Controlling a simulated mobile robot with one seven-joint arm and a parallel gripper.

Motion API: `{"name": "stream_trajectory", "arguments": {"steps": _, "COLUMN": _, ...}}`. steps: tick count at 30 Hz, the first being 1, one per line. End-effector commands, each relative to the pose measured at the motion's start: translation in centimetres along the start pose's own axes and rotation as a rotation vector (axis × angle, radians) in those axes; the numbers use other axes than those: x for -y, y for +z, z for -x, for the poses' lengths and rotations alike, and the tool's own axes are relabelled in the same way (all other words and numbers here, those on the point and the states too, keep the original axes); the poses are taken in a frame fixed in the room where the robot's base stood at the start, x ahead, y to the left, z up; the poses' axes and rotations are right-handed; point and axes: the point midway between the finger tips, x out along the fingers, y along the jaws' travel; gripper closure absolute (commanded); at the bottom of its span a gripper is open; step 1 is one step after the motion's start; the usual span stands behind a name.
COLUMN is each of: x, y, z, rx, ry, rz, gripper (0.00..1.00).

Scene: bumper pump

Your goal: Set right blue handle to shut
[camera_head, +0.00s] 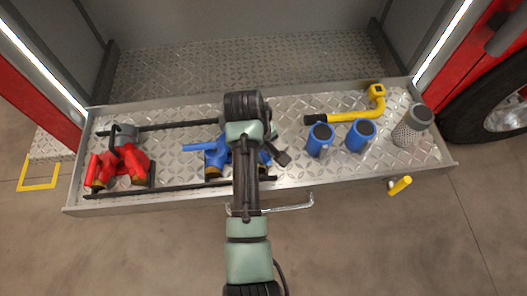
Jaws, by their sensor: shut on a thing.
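A blue two-outlet fitting (215,160) lies in the metal drawer, partly hidden behind my arm. Its left blue handle (198,147) points left, roughly level with the drawer's long side. Some blue of the fitting's right side shows just right of my arm. The right blue handle is mostly hidden by my arm and wrist, so its angle cannot be read. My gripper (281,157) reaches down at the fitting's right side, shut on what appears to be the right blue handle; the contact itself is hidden.
The pulled-out drawer (340,178) has a raised rim. A red fitting (128,165) lies at left. Two blue cylinders (360,135), a yellow pipe (350,116) and a grey strainer (408,130) lie at right. A yellow knob (400,185) sticks out in front. A wheel (505,115) stands at right.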

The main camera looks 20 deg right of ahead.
Motion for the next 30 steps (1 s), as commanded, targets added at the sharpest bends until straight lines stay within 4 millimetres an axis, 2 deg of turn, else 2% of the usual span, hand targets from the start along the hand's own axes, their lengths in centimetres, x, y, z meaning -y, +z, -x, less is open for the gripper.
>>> {"name": "stream_trajectory", "arguments": {"steps": 14, "x": -2.4, "y": -0.2, "z": 0.0, "rx": -0.071, "ry": -0.005, "rz": 0.356, "gripper": 1.00}}
{"name": "stream_trajectory", "arguments": {"steps": 30, "x": -4.9, "y": -1.8, "z": -0.9, "rx": -0.167, "ry": -0.008, "rz": 0.829, "gripper": 1.00}}
